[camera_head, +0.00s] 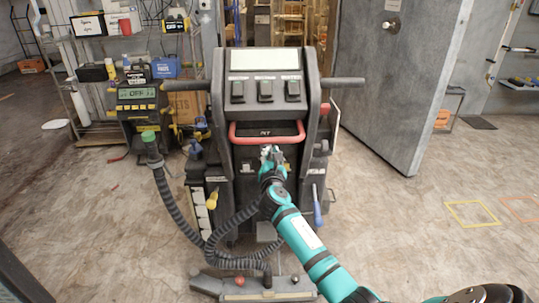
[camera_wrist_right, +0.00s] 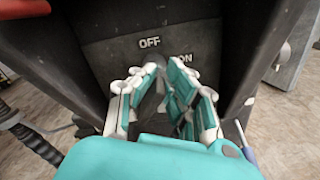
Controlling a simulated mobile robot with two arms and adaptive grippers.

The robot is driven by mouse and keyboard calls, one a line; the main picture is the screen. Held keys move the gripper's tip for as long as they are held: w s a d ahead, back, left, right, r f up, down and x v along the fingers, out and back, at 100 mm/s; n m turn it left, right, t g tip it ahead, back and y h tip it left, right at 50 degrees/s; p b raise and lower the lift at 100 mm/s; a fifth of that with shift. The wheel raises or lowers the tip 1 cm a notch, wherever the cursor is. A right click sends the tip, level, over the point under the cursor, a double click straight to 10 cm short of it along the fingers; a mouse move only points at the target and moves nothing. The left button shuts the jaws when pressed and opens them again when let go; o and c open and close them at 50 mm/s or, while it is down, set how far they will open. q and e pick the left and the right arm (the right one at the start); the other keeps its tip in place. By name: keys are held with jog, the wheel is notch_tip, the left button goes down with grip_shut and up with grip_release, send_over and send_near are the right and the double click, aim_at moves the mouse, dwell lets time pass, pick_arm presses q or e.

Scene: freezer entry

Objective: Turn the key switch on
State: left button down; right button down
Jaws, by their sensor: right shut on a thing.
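The key switch (camera_wrist_right: 150,72) is on a dark panel of the black machine (camera_head: 246,204), below the labels "OFF" and "ON" in the right wrist view. Only a small grey part of it shows between my fingers, so its exact angle is hidden. My right gripper (camera_head: 270,152) reaches up to the machine's front, below the red handle bar (camera_head: 266,140). It also shows in the right wrist view (camera_wrist_right: 160,75), with its fingertips closed in around the switch just under "OFF". My left gripper is not in view.
A ribbed black hose (camera_head: 168,205) hangs at the machine's left. A blue-handled lever (camera_head: 317,212) is at its right. A grey door (camera_head: 385,90) stands open behind at right.

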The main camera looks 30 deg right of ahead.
jog(key=m, duration=0.3)
jog(key=shift+f+m+b, duration=0.1)
jog(key=shift+m+b, duration=0.3)
jog(key=m, duration=0.2)
jog(key=m+b, duration=0.1)
jog(key=m, duration=0.1)
jog(key=f+m+b, duration=0.1)
jog(key=m, duration=0.1)
jog(key=shift+s+d+m, duration=0.15)
jog(key=shift+d+m, duration=0.1)
jog(key=shift+m, duration=0.15)
pick_arm(q)
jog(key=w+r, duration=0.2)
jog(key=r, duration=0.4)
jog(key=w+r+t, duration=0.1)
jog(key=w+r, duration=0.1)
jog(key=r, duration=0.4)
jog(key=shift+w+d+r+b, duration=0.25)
jog(key=shift+b, duration=0.15)
pick_arm(e)
jog(key=shift+m, duration=1)
jog(key=c, duration=1.5)
grip_release()
jog(key=shift+o, duration=0.5)
jog(key=shift+s+f, duration=0.1)
jog(key=shift+s+f, duration=0.1)
jog(key=shift+f, duration=0.05)
